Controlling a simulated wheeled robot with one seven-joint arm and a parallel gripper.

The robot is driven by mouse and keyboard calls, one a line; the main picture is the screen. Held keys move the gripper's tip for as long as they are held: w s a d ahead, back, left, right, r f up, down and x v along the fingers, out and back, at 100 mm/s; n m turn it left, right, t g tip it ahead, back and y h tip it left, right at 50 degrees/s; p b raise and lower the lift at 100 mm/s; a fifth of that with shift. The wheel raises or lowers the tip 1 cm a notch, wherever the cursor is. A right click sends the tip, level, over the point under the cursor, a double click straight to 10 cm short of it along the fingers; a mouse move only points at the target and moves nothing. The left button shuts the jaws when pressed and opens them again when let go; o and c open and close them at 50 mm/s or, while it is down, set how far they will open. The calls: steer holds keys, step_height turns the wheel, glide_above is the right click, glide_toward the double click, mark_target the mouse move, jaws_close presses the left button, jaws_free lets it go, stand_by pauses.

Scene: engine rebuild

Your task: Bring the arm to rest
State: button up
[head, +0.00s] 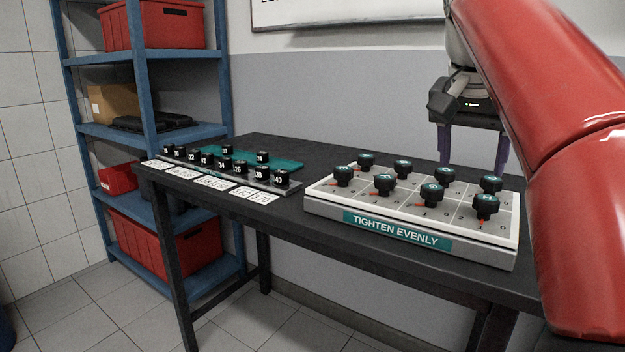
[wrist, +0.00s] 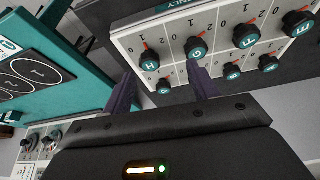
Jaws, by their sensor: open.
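My gripper (head: 473,146) hangs over the back right of the table, behind the white knob board (head: 325,194) marked "TIGHTEN EVENLY". Its two purple fingers point down and stand apart, with nothing seen between them. In the wrist view my gripper (wrist: 162,92) also shows spread fingers, with the knob board (wrist: 130,42) beyond them. My red arm link fills the right side of the head view. Several black knobs with teal caps, such as the front right one (head: 486,206), stand on the board beside red pointers and number marks.
A blue shelf (head: 143,70) with red bins stands at the left. A teal panel (wrist: 70,45) shows in the wrist view. Dark table top (head: 320,160) is bare between rack and board.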

steer(key=s+a+f+n+y, duration=0.1)
steer(key=s+f, duration=0.4)
steer(key=f, duration=0.5)
steer(key=s+a+f+n+t+y, duration=0.1)
steer(key=s+a+f+n, duration=0.3)
steer(key=f, duration=0.6)
steer(key=s+a+f+n+t, duration=0.1)
steer(key=s+a+f+n, duration=0.1)
steer(key=s+f, duration=0.5)
step_height(320, 180, down, 4)
steer(key=shift+s+a+r+n+y, duration=0.15)
steer(key=shift+s+n+y, duration=0.15)
steer(key=shift+y, duration=0.1)
